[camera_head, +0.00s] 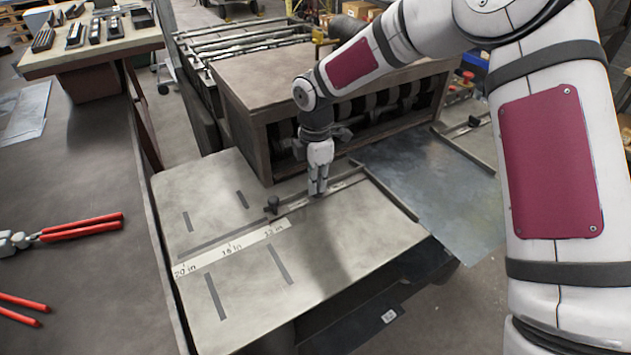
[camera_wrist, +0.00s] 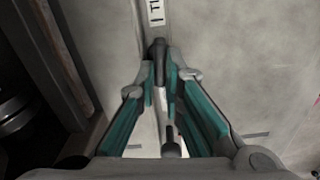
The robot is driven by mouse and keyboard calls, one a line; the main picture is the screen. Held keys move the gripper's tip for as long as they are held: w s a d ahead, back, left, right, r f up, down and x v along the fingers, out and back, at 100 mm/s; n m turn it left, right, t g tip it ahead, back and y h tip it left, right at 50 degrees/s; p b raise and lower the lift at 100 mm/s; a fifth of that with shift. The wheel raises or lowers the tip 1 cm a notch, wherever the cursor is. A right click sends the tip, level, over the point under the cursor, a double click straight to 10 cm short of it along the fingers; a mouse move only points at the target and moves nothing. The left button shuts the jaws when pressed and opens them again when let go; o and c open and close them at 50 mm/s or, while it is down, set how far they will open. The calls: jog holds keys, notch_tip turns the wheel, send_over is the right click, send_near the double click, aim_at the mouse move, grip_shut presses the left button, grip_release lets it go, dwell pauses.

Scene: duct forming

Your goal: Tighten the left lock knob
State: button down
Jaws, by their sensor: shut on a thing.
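My gripper (camera_head: 318,192) points down at the flat metal table (camera_head: 330,245), over the rail with the scale. Its fingers are closed on a dark lock knob (camera_wrist: 157,48), which shows between the fingertips in the wrist view. In the head view the fingers hide this knob. A second dark knob (camera_head: 272,203) stands upright on the rail, to the left of my gripper and apart from it. What looks like this second knob (camera_wrist: 171,150) shows through the gap between the fingers. I cannot tell how tight either knob is.
A brown machine housing with rollers (camera_head: 265,85) stands just behind the rail. A dark metal sheet (camera_head: 430,190) lies to the right. A workbench (camera_head: 75,190) with red-handled tools (camera_head: 82,228) is at the left. The table's front part is clear.

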jog(key=m+b, duration=0.1)
jog(key=m, duration=0.3)
jog(key=shift+w+a+b, duration=0.1)
jog(key=shift+w+b, duration=0.1)
jog(key=shift+b, duration=0.1)
jog(key=m+b, duration=0.1)
jog(key=m, duration=0.7)
jog(key=shift+w+m+b, duration=0.2)
jog(key=shift+m+b, duration=0.1)
jog(key=shift+b, duration=0.1)
jog(key=shift+d+m, duration=0.2)
jog(key=shift+m, duration=1.7)
jog(key=c, duration=1.7)
grip_release()
